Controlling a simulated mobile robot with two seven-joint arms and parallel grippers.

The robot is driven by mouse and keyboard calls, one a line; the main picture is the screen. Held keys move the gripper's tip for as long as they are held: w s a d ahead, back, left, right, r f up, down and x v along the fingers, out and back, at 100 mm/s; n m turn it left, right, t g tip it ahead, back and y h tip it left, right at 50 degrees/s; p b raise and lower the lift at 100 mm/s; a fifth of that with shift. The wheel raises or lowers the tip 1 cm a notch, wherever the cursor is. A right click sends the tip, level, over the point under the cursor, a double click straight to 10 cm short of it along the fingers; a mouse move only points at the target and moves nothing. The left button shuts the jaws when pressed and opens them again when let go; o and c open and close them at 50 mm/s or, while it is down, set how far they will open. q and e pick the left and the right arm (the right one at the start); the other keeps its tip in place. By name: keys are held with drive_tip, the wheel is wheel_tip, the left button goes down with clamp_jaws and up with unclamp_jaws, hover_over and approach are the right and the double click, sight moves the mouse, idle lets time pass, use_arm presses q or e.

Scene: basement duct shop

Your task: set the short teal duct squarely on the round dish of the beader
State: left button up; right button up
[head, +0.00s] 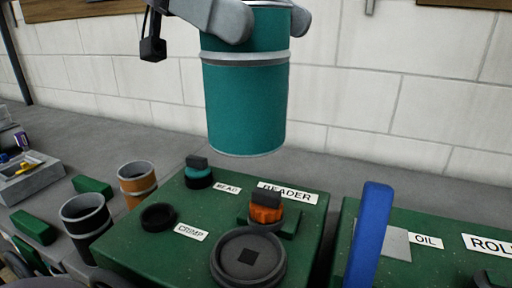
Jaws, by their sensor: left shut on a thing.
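The short teal duct (245,105) hangs upright in the air with a pale band around its upper part. My left gripper (265,12) is shut on it near its top, one finger on each side. The beader (150,238) is a green box with a BEADER label below the duct. Its round dark dish (226,268) has a small black square in the middle and is empty. The duct's lower rim is well above the beader's top and farther back in the picture than the dish. My right gripper is not in view.
An orange knob (266,213) and a teal knob (198,174) stand up from the beader's top. A copper duct (137,182) and a black duct (85,222) stand at left. A blue lever (369,235) rises at right, by another green machine.

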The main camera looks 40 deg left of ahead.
use_arm(q)
wheel_tip(320, 180, down, 19)
drive_tip(key=b, duration=0.2)
drive_tip(key=shift+r, duration=0.2)
drive_tip(key=shift+f, duration=0.1)
drive_tip(key=shift+f, duration=0.1)
drive_tip(key=o, duration=1.3)
drive_tip(key=v, duration=1.2)
drive_tip(key=shift+a, duration=0.1)
